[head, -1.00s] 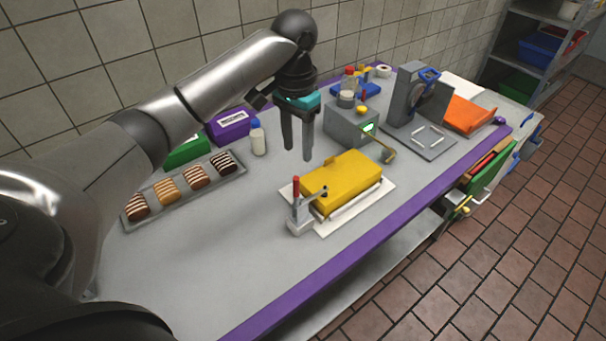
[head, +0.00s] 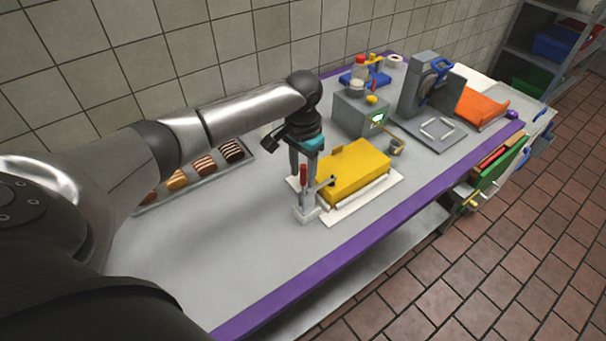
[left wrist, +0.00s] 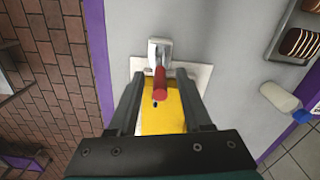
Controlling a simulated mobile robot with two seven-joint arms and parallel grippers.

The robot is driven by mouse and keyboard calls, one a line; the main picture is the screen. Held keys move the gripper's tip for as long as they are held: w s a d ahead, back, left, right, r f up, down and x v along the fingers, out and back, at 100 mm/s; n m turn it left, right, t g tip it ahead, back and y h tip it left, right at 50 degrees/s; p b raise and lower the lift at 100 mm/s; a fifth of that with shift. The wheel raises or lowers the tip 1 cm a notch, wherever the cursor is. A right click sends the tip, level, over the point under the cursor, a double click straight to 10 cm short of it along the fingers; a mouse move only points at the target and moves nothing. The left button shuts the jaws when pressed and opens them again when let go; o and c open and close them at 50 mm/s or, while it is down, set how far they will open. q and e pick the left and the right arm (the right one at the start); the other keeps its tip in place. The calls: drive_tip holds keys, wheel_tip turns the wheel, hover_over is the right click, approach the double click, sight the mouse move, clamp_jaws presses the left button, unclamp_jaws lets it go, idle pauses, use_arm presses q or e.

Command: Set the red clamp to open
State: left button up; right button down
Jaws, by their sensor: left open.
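The red clamp (head: 304,175) is a grey toggle clamp with an upright red handle, standing at the near-left corner of a white board. Its arm reaches over a yellow block (head: 355,170) on that board (head: 385,193). My left gripper (head: 304,164) is open and points down over the clamp, partly hiding it in the head view. In the left wrist view the red handle (left wrist: 160,84) shows between the two open fingers (left wrist: 159,96), with the clamp's pale base (left wrist: 160,47) beyond it. I cannot tell whether the fingers touch the handle. My right gripper is not in view.
A tray of striped pastries (head: 192,170) lies behind my left arm. A grey box with a green display (head: 362,112) and a grey stand (head: 425,90) are further back. The table's purple front edge (head: 400,207) runs close by. The near table top is bare.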

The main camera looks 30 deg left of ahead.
use_arm(q)
drive_tip(key=shift+f, duration=0.55)
clamp_jaws()
idle(1.1)
